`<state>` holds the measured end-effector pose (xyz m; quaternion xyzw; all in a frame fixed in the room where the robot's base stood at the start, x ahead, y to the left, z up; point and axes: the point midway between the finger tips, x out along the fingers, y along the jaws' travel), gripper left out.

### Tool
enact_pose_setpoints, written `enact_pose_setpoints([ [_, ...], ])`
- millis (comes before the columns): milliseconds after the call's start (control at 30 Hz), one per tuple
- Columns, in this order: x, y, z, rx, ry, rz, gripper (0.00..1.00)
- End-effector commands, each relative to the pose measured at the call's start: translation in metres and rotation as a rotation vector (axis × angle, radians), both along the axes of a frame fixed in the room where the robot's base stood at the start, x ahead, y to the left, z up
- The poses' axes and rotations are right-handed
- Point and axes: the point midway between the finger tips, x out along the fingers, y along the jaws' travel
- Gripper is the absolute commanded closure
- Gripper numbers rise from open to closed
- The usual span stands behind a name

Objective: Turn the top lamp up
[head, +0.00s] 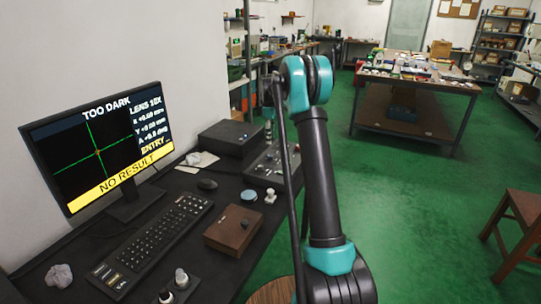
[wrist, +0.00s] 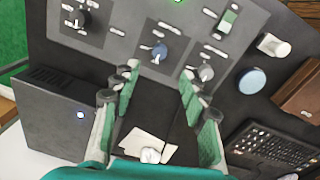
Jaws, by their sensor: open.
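The control panel (wrist: 125,42) fills the upper part of the wrist view and also shows on the desk in the head view (head: 262,172). It carries a black knob (wrist: 75,18), a blue knob (wrist: 158,52), a grey knob (wrist: 205,73) and a green switch (wrist: 228,20). The labels are too blurred to tell which one is the top lamp's. My gripper (wrist: 160,76) is open with nothing between its fingers. The blue knob shows just beyond the gap, and the grey knob beyond the right fingertip. I cannot tell the height left. The monitor (head: 97,150) reads "TOO DARK" and "NO RESULT".
A dark box (head: 231,137) stands beside the panel. A keyboard (head: 152,243), mouse (head: 207,184), brown box (head: 232,230), blue disc (head: 249,195) and small white piece (head: 270,196) lie on the desk. Green floor and a workbench (head: 415,82) are to the right.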

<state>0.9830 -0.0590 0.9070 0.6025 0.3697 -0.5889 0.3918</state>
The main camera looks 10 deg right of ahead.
Motion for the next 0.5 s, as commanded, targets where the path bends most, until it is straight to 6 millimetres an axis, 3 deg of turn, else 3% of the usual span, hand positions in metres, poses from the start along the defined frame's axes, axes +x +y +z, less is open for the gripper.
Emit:
enact_pose_setpoints([
  [300, 0.002, -0.001, -0.063, 0.0, 0.0, 0.0, 0.56],
  [500, 0.003, -0.002, -0.09, 0.001, 0.0, 0.001, 0.56],
])
